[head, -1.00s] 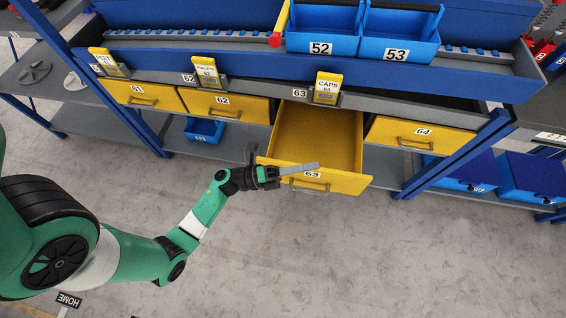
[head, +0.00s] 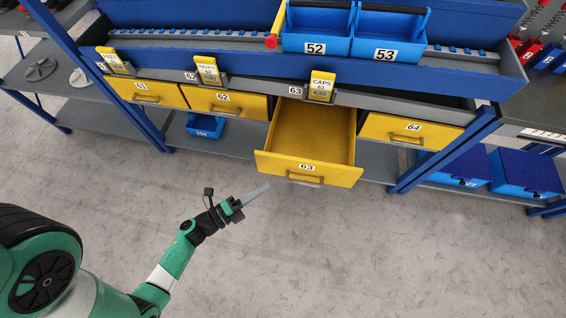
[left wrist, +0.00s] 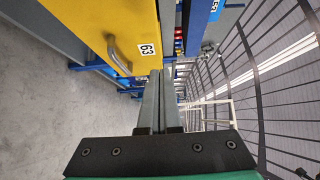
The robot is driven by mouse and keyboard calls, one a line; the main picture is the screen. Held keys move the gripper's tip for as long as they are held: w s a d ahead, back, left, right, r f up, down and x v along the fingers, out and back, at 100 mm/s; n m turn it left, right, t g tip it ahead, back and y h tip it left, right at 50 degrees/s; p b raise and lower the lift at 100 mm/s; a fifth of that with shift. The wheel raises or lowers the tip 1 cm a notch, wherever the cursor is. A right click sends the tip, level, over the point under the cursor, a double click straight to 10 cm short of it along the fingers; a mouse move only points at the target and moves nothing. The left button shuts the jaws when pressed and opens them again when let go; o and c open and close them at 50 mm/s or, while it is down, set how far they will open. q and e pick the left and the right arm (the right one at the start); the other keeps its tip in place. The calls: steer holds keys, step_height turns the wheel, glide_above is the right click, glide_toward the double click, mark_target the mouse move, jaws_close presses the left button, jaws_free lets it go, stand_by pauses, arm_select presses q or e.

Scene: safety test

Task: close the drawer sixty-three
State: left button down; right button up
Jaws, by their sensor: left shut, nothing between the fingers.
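The yellow drawer sixty-three (head: 310,168) is pulled out from the blue and grey workbench, and its inside looks empty. Its front carries a "63" label and a grey handle (head: 304,178). In the left wrist view the drawer front (left wrist: 122,22) and its handle (left wrist: 118,56) show close by at the upper left. My left gripper (head: 255,195) is shut and empty, in front of and left of the drawer front, apart from it. Its closed fingers (left wrist: 160,100) show in the left wrist view. My right gripper is not in view.
Closed yellow drawers 61 (head: 148,93), 62 (head: 226,102) and 64 (head: 410,130) flank the open one. Blue bins 52 (head: 317,46) and 53 (head: 385,54) stand above. The grey floor (head: 330,260) in front is clear.

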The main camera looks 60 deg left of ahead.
arm_select(q)
steer(key=b, duration=0.2)
glide_toward(294, 161)
steer(key=w+d, duration=0.3)
steer(key=w, duration=0.1)
steer(key=shift+w+a+r, duration=0.1)
steer(key=shift+w+a, duration=0.2)
steer(key=shift+a, duration=0.3)
steer(key=shift+w+a, duration=0.35)
steer(key=shift+a, duration=0.2)
steer(key=shift+w+a, duration=0.3)
steer(key=shift+a, duration=0.05)
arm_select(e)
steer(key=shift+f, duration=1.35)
arm_select(q)
steer(key=shift+w+a, duration=0.1)
